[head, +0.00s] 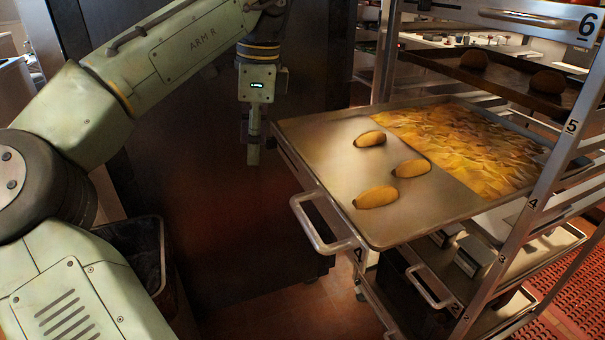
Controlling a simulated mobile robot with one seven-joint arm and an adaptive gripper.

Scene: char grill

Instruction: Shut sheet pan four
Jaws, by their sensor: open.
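Sheet pan four (335,170) is slid partway out of the rack toward the left and front. It is a flat metal pan with a bar handle (314,224) on its near left edge and a number 4 near that edge. Three potato-like pieces (380,196) and a bed of yellow-orange slices (450,143) lie on it. My gripper (253,154) points down beside the pan's far left corner, apart from the handle. It appears empty; its fingers are seen nearly edge-on.
The metal rack (553,170) has numbered levels. A darker pan (503,78) with potatoes sits above, and drawer 6 (525,18) is at the top. Lower pans (535,252) are below. A dark cabinet (190,150) stands behind my gripper; a dark bin (140,250) is at the lower left.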

